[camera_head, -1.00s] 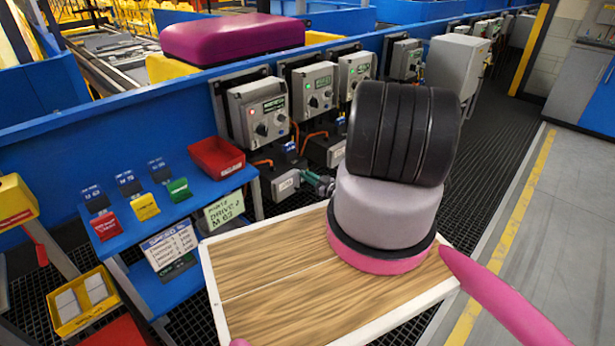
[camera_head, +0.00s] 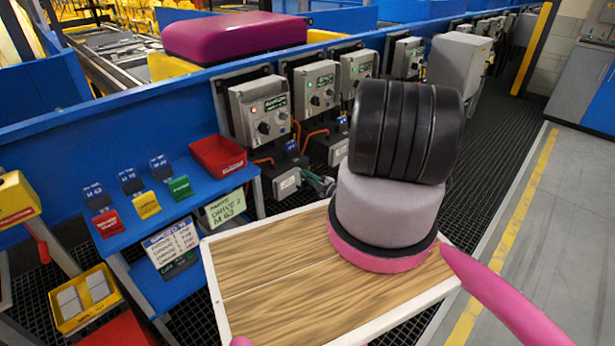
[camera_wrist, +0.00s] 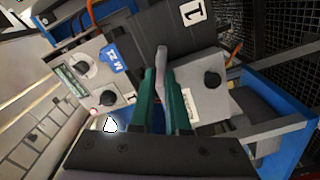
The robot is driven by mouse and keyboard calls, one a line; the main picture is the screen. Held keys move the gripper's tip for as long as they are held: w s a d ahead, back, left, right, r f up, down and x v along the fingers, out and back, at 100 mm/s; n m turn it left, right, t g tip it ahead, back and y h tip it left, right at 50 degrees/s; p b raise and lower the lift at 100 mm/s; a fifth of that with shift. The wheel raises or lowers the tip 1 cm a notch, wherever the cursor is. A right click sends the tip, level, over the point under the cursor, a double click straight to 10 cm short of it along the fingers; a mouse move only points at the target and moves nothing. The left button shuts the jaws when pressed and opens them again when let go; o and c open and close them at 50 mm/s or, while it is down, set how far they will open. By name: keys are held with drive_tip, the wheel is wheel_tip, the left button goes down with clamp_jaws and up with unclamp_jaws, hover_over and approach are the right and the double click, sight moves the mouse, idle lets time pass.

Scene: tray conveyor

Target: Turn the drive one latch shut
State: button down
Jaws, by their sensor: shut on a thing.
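In the wrist view my gripper (camera_wrist: 158,82) has its green fingers closed around a narrow grey latch handle (camera_wrist: 161,58). The handle stands up past the fingertips, in front of a dark housing (camera_wrist: 135,47) with a white label marked 1 (camera_wrist: 194,12). The fingers hide the handle's lower part, so I cannot tell whether it is fully turned. In the head view my gripper (camera_head: 319,182) is small and partly hidden, beside the low drive unit (camera_head: 287,182) under the control boxes.
A grey control box (camera_wrist: 82,70) with a knob and blue tag is left of the fingers. A grey box with a black knob (camera_wrist: 207,85) is on the right. In the head view, a blue shelf (camera_head: 150,222) with a red bin (camera_head: 217,155) stands left of the drives.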

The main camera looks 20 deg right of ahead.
drive_tip(key=n, duration=0.5)
drive_tip(key=shift+s+f, duration=0.1)
drive_tip(key=shift+f, duration=0.2)
drive_tip(key=shift+n, duration=0.3)
drive_tip(key=c, duration=0.9)
unclamp_jaws()
drive_tip(key=v, duration=1)
drive_tip(key=shift+s, duration=0.35)
drive_tip(key=shift+d+r, duration=0.1)
drive_tip(key=shift+d, duration=0.05)
